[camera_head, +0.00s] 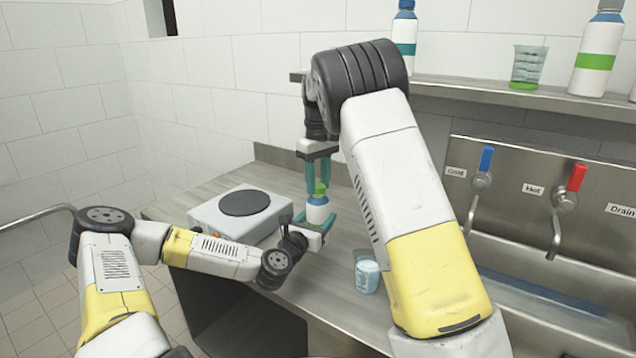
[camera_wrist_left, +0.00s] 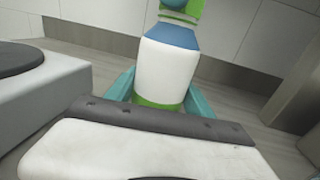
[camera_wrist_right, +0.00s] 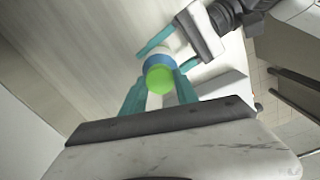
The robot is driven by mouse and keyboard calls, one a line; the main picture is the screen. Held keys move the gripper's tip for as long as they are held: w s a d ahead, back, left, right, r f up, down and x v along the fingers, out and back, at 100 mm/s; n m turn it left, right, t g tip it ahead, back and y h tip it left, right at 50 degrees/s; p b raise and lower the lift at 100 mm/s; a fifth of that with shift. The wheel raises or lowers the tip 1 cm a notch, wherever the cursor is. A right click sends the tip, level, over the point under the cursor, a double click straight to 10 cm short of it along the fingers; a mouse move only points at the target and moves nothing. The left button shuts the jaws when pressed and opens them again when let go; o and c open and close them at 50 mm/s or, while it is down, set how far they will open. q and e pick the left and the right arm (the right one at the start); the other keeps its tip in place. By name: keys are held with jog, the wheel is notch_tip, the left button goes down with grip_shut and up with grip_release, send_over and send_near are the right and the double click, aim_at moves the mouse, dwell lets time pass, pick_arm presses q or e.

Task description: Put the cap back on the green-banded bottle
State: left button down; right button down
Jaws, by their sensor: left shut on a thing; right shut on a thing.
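The green-banded bottle (camera_head: 317,212) is white with a blue shoulder. It stands about upright in my left gripper (camera_head: 314,224), which is shut on its lower body. The green band (camera_wrist_left: 155,103) shows low on the bottle between the fingers in the left wrist view. The green cap (camera_head: 320,188) is at the bottle's top, between the fingers of my right gripper (camera_head: 318,170), which comes from above and is shut on it. In the right wrist view the cap (camera_wrist_right: 160,80) covers the bottle's mouth from sight. I cannot tell whether it is seated on the neck.
A hot plate (camera_head: 240,213) stands on the counter left of the bottle. A clear cup (camera_head: 367,273) stands to its right, near the front edge. The shelf (camera_head: 465,90) holds a teal-banded bottle (camera_head: 404,32), a beaker (camera_head: 527,68) and another green-banded bottle (camera_head: 597,58). Taps and a sink are at right.

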jog(key=m, duration=0.9)
jog(key=c, duration=0.9)
grip_release()
jog(key=shift+o, duration=0.2)
notch_tip(320, 180, up, 12)
pick_arm(q)
jog(key=shift+c, duration=1.5)
grip_release()
